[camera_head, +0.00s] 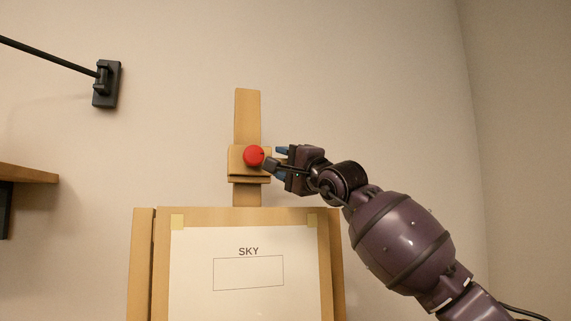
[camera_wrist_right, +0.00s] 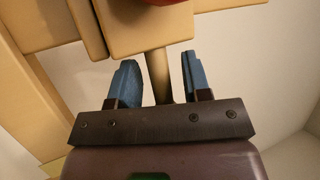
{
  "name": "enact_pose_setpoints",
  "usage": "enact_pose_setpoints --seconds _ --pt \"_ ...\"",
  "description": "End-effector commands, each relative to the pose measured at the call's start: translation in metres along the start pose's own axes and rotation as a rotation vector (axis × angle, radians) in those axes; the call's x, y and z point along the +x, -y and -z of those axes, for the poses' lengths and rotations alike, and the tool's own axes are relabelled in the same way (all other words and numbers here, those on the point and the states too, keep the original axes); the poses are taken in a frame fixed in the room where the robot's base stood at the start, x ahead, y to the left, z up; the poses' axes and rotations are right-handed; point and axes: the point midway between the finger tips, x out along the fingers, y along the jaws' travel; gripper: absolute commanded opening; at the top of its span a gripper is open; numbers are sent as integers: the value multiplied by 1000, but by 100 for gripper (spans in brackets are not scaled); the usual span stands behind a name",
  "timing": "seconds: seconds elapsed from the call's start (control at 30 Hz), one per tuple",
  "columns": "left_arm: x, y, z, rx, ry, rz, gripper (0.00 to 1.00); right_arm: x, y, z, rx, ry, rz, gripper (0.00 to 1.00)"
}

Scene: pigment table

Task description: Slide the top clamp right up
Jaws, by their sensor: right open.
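The top clamp (camera_head: 238,160) is a wooden block with a red knob (camera_head: 253,156), set on the upright mast (camera_head: 247,115) of the easel, above the board. In the head view my right gripper (camera_head: 279,162) is at the clamp's right side, close to the knob. In the right wrist view the same gripper (camera_wrist_right: 157,80) has its blue fingers apart with no object held between them. The clamp block (camera_wrist_right: 145,30) lies just beyond the fingertips there, and the red knob (camera_wrist_right: 150,2) shows at the top edge. Whether a finger touches the clamp is unclear. My left gripper is out of view.
The easel board (camera_head: 145,265) holds a white sheet (camera_head: 200,290) marked SKY, taped at its top corners. The mast above the clamp is bare. A black wall bracket (camera_head: 107,84) with a rod is at upper left, and a wooden shelf (camera_head: 30,173) at left.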

Motion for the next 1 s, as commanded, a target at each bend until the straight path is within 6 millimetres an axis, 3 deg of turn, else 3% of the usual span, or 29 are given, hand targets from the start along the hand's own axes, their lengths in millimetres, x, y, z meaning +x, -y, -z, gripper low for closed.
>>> enact_pose_setpoints --seconds 0.23,0.7,1.0 --pt "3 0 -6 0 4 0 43 -13 -2 0 -1 0 0 44" --pt "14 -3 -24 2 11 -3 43 -84 -3 0 -2 -1 -1 44" --pt "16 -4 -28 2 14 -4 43 -107 -1 0 -1 -1 -1 44"
